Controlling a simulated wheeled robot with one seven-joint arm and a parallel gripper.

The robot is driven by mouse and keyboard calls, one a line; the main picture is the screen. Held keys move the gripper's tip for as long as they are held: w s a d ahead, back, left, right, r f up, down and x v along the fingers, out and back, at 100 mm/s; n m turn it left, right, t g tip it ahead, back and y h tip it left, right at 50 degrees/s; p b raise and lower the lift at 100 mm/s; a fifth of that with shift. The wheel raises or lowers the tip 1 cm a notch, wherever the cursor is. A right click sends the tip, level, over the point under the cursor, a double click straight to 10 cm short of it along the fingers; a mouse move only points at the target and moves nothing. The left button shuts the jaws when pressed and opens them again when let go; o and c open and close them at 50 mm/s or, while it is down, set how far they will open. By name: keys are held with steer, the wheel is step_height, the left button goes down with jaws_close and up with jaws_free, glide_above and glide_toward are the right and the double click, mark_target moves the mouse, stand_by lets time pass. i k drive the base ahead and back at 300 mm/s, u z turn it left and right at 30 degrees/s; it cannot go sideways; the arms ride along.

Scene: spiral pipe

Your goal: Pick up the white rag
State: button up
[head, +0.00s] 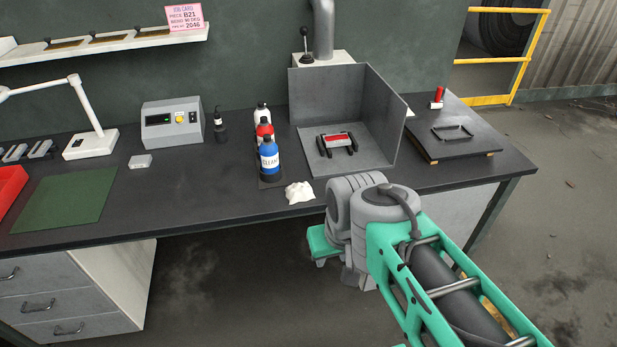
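The white rag (299,192) lies crumpled near the front edge of the dark workbench (210,205). It is just right of a blue bottle marked "CLEAN" (269,158), with a small gap between them. My arm comes in from the lower right, and its grey joint stands in front of the bench edge, right of the rag. A green part of my arm hangs below that joint, off the bench. Nothing of mine touches the rag.
A white bottle (262,112) and a red bottle (264,132) stand behind the blue one. A grey open-fronted box (370,125) with a red-and-black piece (337,142) is behind right. A small grey block (140,161) lies left. Bench left of the bottles is mostly clear.

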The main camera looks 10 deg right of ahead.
mark_target(299, 192)
steer(key=u, duration=0.15)
steer(key=i, duration=0.8)
steer(key=u, duration=1.9)
